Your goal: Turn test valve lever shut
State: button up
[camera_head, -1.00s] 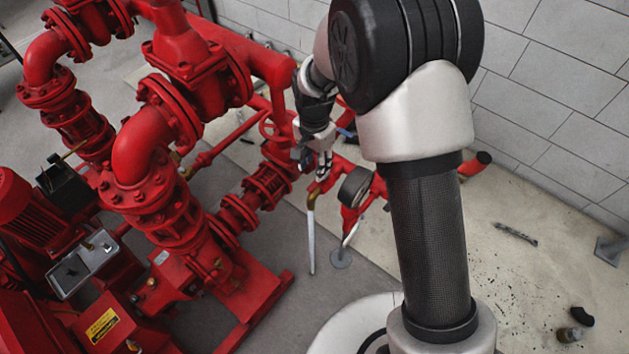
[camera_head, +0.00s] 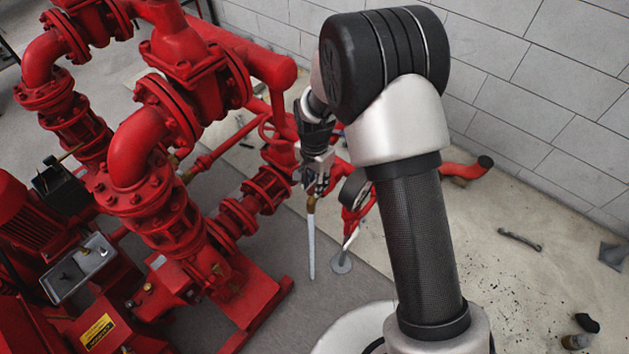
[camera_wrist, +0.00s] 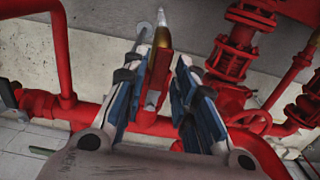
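In the wrist view my gripper (camera_wrist: 163,95) is open, with its blue-padded fingers apart. A red part (camera_wrist: 158,72) shows between the fingers and leads to a brass fitting (camera_wrist: 161,37). I cannot tell whether this red part is the test valve lever or its branch pipe. No finger is clearly touching it. In the head view my gripper (camera_head: 318,180) is just above the brass fitting (camera_head: 311,204), from which a pale pipe (camera_head: 312,245) hangs down. The lever cannot be made out there, as my gripper covers that area.
The red pumpset (camera_head: 150,195) with flanged pipes fills the left. A round gauge (camera_head: 355,187) is close to the right of my gripper. A red horizontal pipe (camera_wrist: 90,112) crosses the wrist view. A grey block wall (camera_head: 560,60) stands behind.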

grip_shut()
jog(key=shift+d, duration=0.1)
dwell(0.5)
jog(key=shift+s+d+n+p, duration=0.25)
jog(key=shift+d+n, duration=0.3)
jog(key=shift+n, duration=0.7)
jog(key=shift+s+d+n+p, duration=0.2)
jog(key=shift+d+n, duration=0.35)
jog(key=shift+n, duration=0.65)
jog(key=shift+s+d+n+p, duration=0.2)
jog(key=shift+d+n, duration=0.35)
jog(key=shift+n, duration=0.7)
jog(key=shift+o, duration=1.7)
grip_release()
